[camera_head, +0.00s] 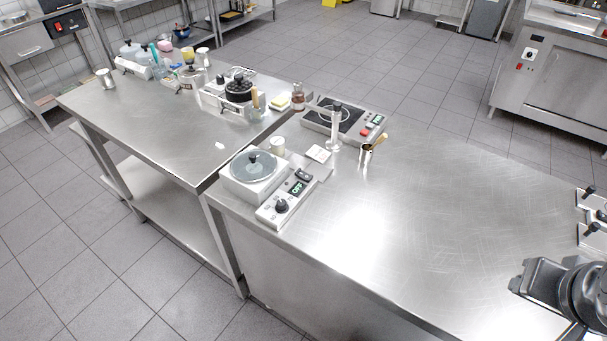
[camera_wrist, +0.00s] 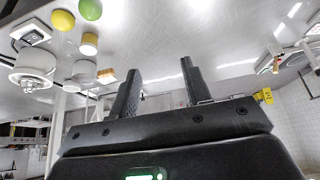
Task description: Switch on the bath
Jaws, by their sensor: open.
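The bath (camera_head: 253,186) is a white box with a round, black-knobbed lid, on the left end of the near steel counter in the head view. A control panel (camera_head: 270,214) on its front right side carries a black dial (camera_head: 281,206), a small display (camera_head: 298,188) reading OFF and a black switch (camera_head: 304,174). My gripper (camera_wrist: 158,82) shows in the wrist view with its two dark fingers apart and nothing between them. In the head view a dark part of my arm is at the lower right, far from the bath; the fingers cannot be made out there.
The counter (camera_head: 430,215) between bath and arm is mostly clear.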

